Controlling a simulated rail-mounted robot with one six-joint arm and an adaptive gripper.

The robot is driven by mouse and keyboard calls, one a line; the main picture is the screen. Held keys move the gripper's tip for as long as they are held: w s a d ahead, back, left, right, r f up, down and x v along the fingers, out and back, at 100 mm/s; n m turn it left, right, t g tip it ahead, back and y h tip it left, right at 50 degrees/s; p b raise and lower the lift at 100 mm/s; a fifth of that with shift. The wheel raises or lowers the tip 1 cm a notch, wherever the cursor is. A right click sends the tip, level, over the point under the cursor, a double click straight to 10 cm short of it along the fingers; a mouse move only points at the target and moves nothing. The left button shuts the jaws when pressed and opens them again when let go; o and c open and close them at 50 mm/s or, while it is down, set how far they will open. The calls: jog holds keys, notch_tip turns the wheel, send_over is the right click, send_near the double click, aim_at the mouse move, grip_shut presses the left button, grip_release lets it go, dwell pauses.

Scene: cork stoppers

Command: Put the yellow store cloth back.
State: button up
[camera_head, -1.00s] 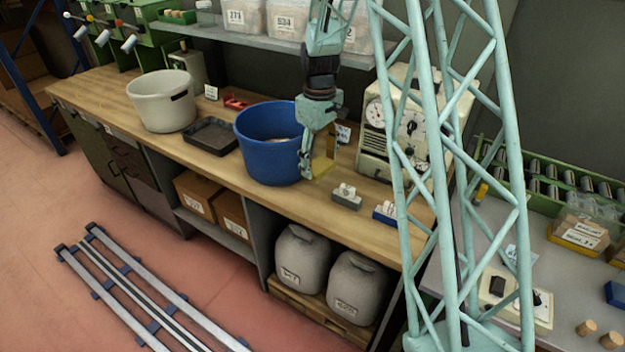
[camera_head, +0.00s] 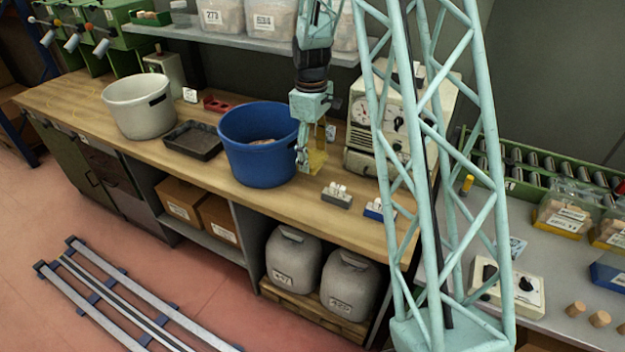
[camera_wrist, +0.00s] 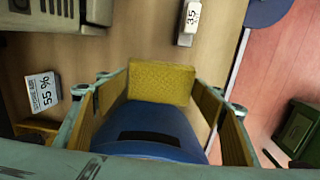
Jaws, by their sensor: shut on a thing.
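The yellow cloth (camera_wrist: 160,82) shows in the wrist view as a flat textured pad between my fingers. My gripper (camera_wrist: 160,92) is shut on it. In the head view, my gripper (camera_head: 305,160) points down, just right of the blue tub, with the yellow cloth (camera_head: 318,161) at its fingertips over the wooden bench (camera_head: 240,194). I cannot tell whether the cloth touches the bench. The blue tub (camera_head: 256,160) holds pale contents; its side also shows in the wrist view (camera_wrist: 150,150), below the cloth. No place marked for the cloth is legible.
Small grey (camera_head: 337,198) and blue (camera_head: 376,211) blocks with white pieces stand at the bench's front right. A cream machine with dials (camera_head: 372,160) stands behind them. A dark tray (camera_head: 193,141) and pale tub (camera_head: 138,108) are left. A tagged block (camera_wrist: 187,25) shows in the wrist view.

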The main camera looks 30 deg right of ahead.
aim_at(312, 158)
jog(key=shift+f, duration=2.65)
jog(key=shift+b, duration=0.3)
jog(key=shift+f, duration=1.9)
jog(key=shift+f+b, duration=0.15)
jog(key=shift+b, duration=0.15)
jog(key=o, duration=0.8)
jog(key=shift+w+a+r+p, duration=0.1)
jog(key=shift+r+p, duration=0.65)
jog(key=shift+r, duration=5.45)
